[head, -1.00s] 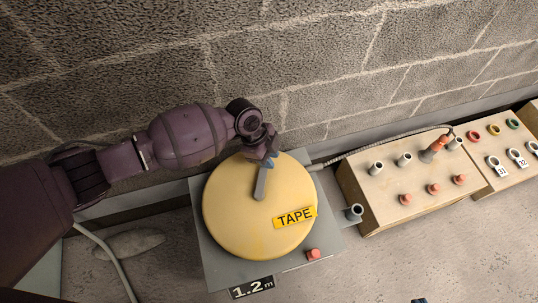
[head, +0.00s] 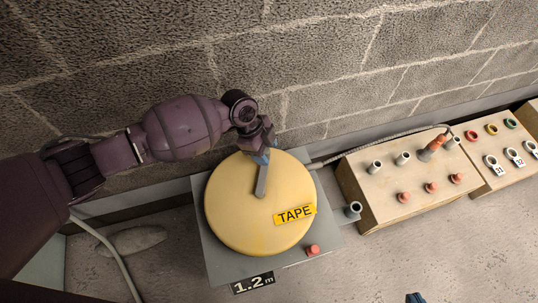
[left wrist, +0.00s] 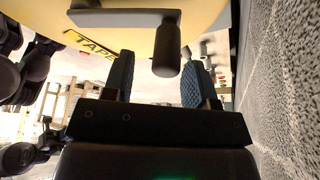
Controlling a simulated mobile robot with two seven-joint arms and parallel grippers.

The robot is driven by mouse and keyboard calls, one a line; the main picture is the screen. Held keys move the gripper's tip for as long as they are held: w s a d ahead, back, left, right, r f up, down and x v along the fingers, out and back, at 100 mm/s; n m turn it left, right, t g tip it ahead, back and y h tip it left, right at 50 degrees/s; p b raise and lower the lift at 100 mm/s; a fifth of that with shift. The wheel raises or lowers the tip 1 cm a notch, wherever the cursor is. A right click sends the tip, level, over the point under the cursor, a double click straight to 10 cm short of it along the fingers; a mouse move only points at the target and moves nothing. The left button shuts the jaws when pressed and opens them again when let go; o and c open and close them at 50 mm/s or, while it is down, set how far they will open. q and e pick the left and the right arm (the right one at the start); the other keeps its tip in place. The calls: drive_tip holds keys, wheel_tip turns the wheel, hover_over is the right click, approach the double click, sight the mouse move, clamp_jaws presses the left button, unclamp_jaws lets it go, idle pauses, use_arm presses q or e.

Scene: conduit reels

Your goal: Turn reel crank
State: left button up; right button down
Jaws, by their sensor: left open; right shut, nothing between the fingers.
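The yellow reel (head: 235,220) with a TAPE label lies flat on a grey base plate (head: 215,270). Its grey crank arm (head: 262,182) runs from near the reel's middle to the rim nearest the wall. My left gripper (head: 263,154) is at that outer end and hides the crank knob in the head view. In the left wrist view, the dark crank knob (left wrist: 166,54) shows between the two spread blue fingers of my left gripper (left wrist: 158,66). Whether either finger touches it I cannot tell. My right gripper (head: 415,298) is shut, only its tips showing at the bottom edge.
A block wall (head: 300,60) runs close behind the reel. A red button (head: 313,250), a grey tube end (head: 354,209) and a 1.2 m sign (head: 253,283) sit at the plate's edges. A wooden box (head: 380,205) with pegs stands to the right, linked by a grey conduit (head: 375,147).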

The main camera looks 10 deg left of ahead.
use_arm(q)
drive_tip(key=s+p+v, duration=0.1)
drive_tip(key=v, duration=0.6)
drive_tip(key=shift+w+r+p, duration=0.2)
drive_tip(key=shift+w+p, duration=0.2)
use_arm(e)
drive_tip(key=shift+s+r, duration=0.1)
drive_tip(key=shift+r, duration=0.25)
drive_tip(key=shift+d, duration=0.1)
